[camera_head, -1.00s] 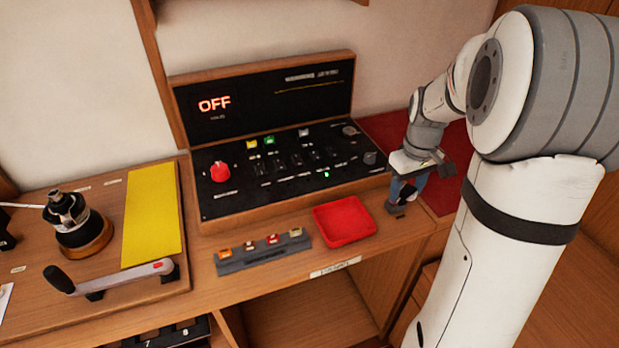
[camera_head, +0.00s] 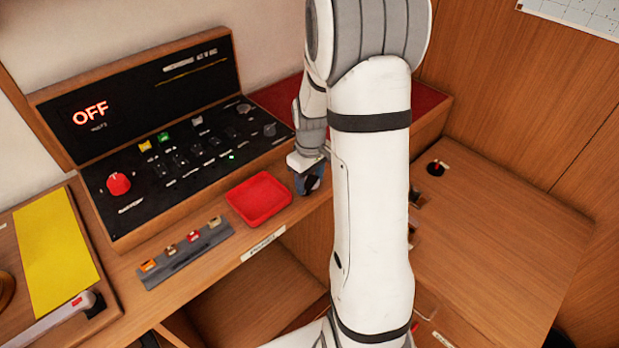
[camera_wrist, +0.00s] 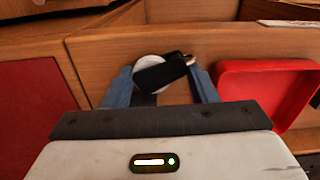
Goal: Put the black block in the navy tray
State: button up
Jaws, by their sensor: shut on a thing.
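My gripper (camera_head: 309,183) is just right of the red tray, over the front part of the desk. In the wrist view its blue fingers (camera_wrist: 160,88) are shut on a black block-like thing (camera_wrist: 152,77), which lies slanted between them. A pale round piece (camera_wrist: 148,61) shows behind it, and a small light tip at its right end; I cannot tell whether these belong to it. In the head view the held thing is mostly hidden by the gripper. I see no navy tray. The only tray in view is a red one (camera_head: 231,200), empty, also at the right in the wrist view (camera_wrist: 262,68).
A black control panel (camera_head: 150,205) with a red knob and an "OFF" display stands behind the tray. A grey strip with several small coloured pieces (camera_head: 183,254) lies left of the tray. A dark red surface (camera_head: 277,98) is behind the gripper. A lower wooden top (camera_head: 500,225) is at right.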

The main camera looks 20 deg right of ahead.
jog(key=shift+f, duration=0.1)
jog(key=o, duration=0.5)
jog(key=shift+f, duration=0.1)
jog(key=o, duration=0.5)
